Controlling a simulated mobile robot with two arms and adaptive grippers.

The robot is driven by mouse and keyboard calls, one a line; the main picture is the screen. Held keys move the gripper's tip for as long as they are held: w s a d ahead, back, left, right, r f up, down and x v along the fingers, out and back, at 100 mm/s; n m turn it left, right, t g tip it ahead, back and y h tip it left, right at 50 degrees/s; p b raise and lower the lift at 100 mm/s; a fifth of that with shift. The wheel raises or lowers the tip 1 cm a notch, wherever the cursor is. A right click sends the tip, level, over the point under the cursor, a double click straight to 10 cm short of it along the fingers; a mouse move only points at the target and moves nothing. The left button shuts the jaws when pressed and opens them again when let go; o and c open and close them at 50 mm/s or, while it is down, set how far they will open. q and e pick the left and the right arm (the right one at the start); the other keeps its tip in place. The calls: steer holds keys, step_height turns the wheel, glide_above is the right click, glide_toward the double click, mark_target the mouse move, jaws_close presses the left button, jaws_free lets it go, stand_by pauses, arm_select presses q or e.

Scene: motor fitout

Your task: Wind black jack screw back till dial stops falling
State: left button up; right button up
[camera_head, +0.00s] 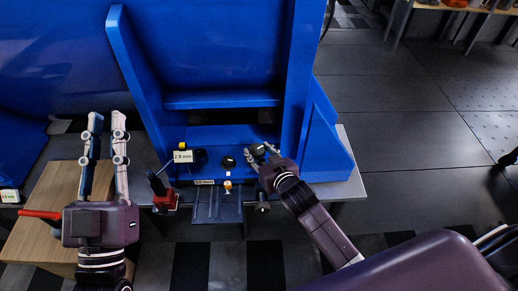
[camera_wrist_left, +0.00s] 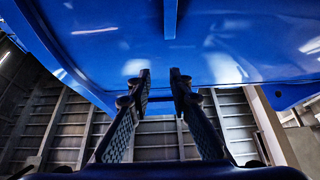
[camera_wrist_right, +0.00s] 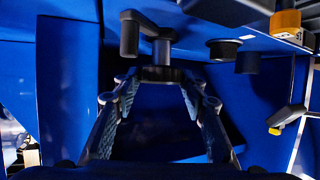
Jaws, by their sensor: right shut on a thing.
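My right gripper (camera_head: 262,150) is at the foot of the blue frame, its fingers shut on a dark part. In the right wrist view, the fingertips (camera_wrist_right: 160,75) close around the round base of a black crank-like piece (camera_wrist_right: 157,48), which appears to be the black jack screw; its upright handle stands to the left. It is small and partly hidden by the fingers in the head view (camera_head: 258,148). My left gripper (camera_head: 106,128) is open and empty, fingers upward, above the wooden box. Its fingertips also show apart in the left wrist view (camera_wrist_left: 160,76). I cannot make out a dial reading.
A 2.0 mm label (camera_head: 183,156) and a black round part (camera_head: 228,162) are left of my right gripper. A yellow-topped piece (camera_head: 227,186) stands in front. A red block with black lever (camera_head: 165,200) and a red handle (camera_head: 40,214) lie left. The blue frame (camera_head: 298,75) rises close by.

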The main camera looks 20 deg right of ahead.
steer(key=shift+a+r+n+y+p, duration=0.25)
steer(key=shift+n+y+p, duration=0.5)
steer(key=shift+p, duration=0.2)
steer(key=shift+w+d+n+g+y+p, duration=0.1)
steer(key=shift+d+n+g+y+p, duration=0.1)
steer(key=shift+n+g+y+p, duration=0.5)
steer(key=shift+n+y, duration=0.35)
steer(key=shift+y, duration=0.4)
arm_select(q)
step_height(320, 180, down, 20)
steer(key=a+g+y, duration=0.2)
steer(key=g+y, duration=0.1)
steer(key=g, duration=0.7)
steer(key=shift+a+r+n, duration=0.2)
steer(key=shift+a+n, duration=0.1)
steer(key=shift+a, duration=0.05)
steer(key=shift+s, duration=0.1)
arm_select(e)
steer(key=o, duration=1.2)
steer(key=shift+f, duration=0.1)
steer(key=shift+c, duration=0.2)
steer(key=shift+d, duration=0.15)
steer(key=shift+d+f, duration=0.1)
steer(key=shift+a+h, duration=0.2)
steer(key=shift+h, duration=0.1)
